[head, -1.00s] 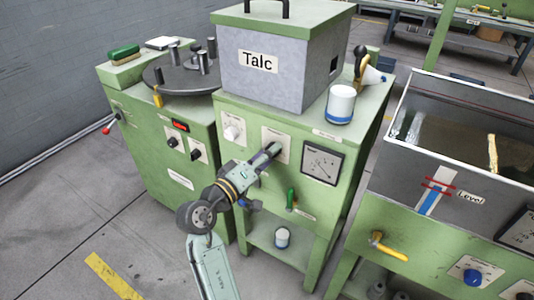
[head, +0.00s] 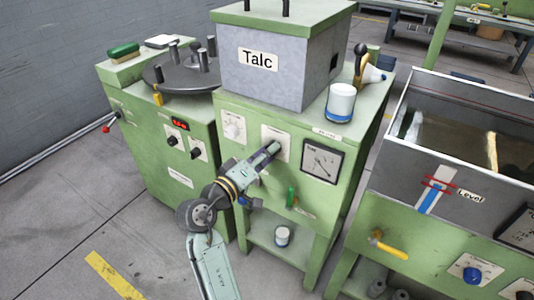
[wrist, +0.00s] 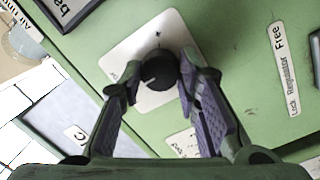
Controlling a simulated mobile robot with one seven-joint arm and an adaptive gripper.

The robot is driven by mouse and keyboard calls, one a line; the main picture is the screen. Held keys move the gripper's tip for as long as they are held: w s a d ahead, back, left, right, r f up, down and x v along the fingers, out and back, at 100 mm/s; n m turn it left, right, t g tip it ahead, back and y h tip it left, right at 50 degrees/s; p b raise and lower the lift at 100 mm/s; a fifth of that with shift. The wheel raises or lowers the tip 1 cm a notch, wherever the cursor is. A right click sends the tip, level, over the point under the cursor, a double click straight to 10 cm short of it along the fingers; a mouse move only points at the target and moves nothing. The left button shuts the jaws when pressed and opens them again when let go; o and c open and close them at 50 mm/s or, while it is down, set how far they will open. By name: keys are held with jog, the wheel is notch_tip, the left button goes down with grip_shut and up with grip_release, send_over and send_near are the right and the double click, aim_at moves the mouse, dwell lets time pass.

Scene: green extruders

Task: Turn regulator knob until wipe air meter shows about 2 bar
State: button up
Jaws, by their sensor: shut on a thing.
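The regulator knob (wrist: 158,70) is black and round, on a white plate (wrist: 115,64) on the green cabinet face. It shows in the wrist view between the two fingers of my gripper (wrist: 160,76), which is shut on it. In the head view my gripper (head: 272,150) reaches up to a white plate (head: 266,132) below the Talc box, and its fingers hide the knob. A square white meter (head: 322,161) with a dark frame and a needle is just right of the gripper. Its reading is too small to tell. A corner of a dial marked "bar" (wrist: 66,8) shows in the wrist view.
The Talc box (head: 285,75) and a white can (head: 340,103) stand on top. A "Lock Regulator Free" label (wrist: 286,75) is right in the wrist view.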

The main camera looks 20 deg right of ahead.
jog(key=shift+m+b, duration=0.85)
jog(key=shift+m, duration=0.35)
jog(key=o, duration=1.2)
jog(key=shift+c, duration=0.2)
jog(key=v, duration=1.2)
jog(key=shift+r, duration=0.1)
